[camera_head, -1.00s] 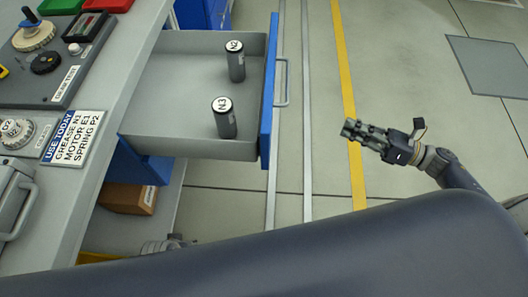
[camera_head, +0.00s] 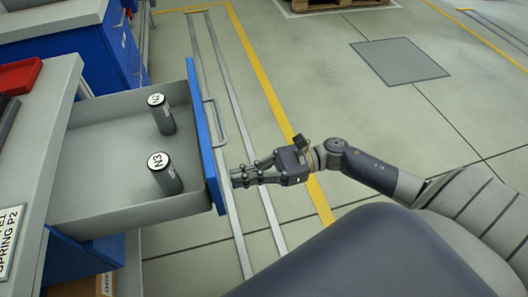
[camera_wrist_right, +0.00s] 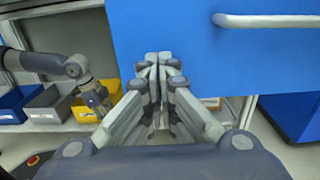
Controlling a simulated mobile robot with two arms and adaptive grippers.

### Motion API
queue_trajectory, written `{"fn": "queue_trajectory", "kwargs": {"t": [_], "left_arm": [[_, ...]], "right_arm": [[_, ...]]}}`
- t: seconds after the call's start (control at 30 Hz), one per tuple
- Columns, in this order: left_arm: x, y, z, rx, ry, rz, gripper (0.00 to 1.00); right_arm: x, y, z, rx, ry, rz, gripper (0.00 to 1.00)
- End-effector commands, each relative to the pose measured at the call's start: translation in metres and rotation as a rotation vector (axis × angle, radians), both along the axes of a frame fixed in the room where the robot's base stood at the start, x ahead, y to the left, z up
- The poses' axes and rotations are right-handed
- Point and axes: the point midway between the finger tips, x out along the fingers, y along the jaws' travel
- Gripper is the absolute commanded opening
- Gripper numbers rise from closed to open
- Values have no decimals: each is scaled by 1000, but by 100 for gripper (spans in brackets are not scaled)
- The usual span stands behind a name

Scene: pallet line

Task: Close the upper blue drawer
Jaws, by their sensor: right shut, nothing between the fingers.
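The upper blue drawer is pulled out, with its blue front (camera_head: 203,135) facing right and its grey tray (camera_head: 110,190) open on top. Two dark cylinders labelled N2 (camera_head: 163,115) and N3 (camera_head: 165,175) stand upright in it. The drawer's handle (camera_head: 217,122) shows on the front, and also at top right in the right wrist view (camera_wrist_right: 268,20). My right gripper (camera_head: 236,178) is shut and empty, pointing at the near half of the front; I cannot tell whether it touches.
A grey worktop (camera_head: 40,130) with a red tray (camera_head: 20,76) lies left of the drawer. Another blue cabinet (camera_head: 90,50) stands beyond. Blue, grey and yellow bins (camera_wrist_right: 45,105) sit on a lower shelf. The floor right of the drawer is clear, with a yellow line (camera_head: 262,80).

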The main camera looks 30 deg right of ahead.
Motion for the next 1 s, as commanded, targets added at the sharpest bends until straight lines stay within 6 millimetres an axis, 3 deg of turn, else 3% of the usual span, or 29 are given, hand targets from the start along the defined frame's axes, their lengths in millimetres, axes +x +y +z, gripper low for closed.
{"fn": "queue_trajectory", "kwargs": {"t": [0.2, 0.77, 1.0], "left_arm": [[-4, 0, -7, 1, 7, -1, 30], [0, 0, -8, 0, 1, -1, 30], [4, -1, 4, -2, -6, 1, 30]], "right_arm": [[6, 20, 0, 1, 0, -1, 0], [8, 26, 0, 1, 0, -1, 0], [14, 48, 0, 3, -3, 0, 0]]}}
